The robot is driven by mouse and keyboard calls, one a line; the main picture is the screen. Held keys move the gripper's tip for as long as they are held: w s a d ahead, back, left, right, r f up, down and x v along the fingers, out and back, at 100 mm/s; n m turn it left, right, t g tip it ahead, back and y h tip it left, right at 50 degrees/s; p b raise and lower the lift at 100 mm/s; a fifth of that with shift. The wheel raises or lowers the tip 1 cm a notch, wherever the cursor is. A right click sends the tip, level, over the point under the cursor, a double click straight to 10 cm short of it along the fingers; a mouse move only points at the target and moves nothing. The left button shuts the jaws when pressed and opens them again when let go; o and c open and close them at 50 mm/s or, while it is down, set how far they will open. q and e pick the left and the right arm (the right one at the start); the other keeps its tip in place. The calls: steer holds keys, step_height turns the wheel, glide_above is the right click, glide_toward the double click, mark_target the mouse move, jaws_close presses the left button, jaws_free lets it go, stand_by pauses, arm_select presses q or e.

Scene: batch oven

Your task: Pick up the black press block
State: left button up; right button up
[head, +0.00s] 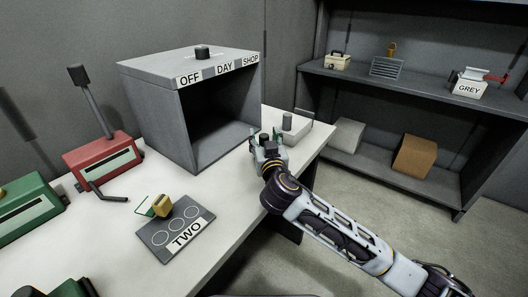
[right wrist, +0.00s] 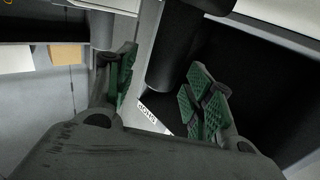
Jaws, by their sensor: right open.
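A black block (right wrist: 172,55), which looks like the press block, stands between the two green-padded fingers of my right gripper (right wrist: 162,88) in the right wrist view. The fingers are open, with a gap visible on the left side of the block. In the head view my right gripper (head: 267,138) is at the right end of the white table, just in front of the oven's right corner. The block is small and mostly hidden by the gripper there. My left gripper is out of view.
The grey oven (head: 185,110) stands open left of the gripper. A pale box with a grey knob (head: 287,121) is close on the right. The TWO plate (head: 176,230) holds a small tan piece. Shelves (head: 385,76) stand beyond the table's right edge.

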steer(key=shift+w+a, duration=0.1)
steer(key=shift+w, duration=0.4)
jaws_close()
stand_by(0.3)
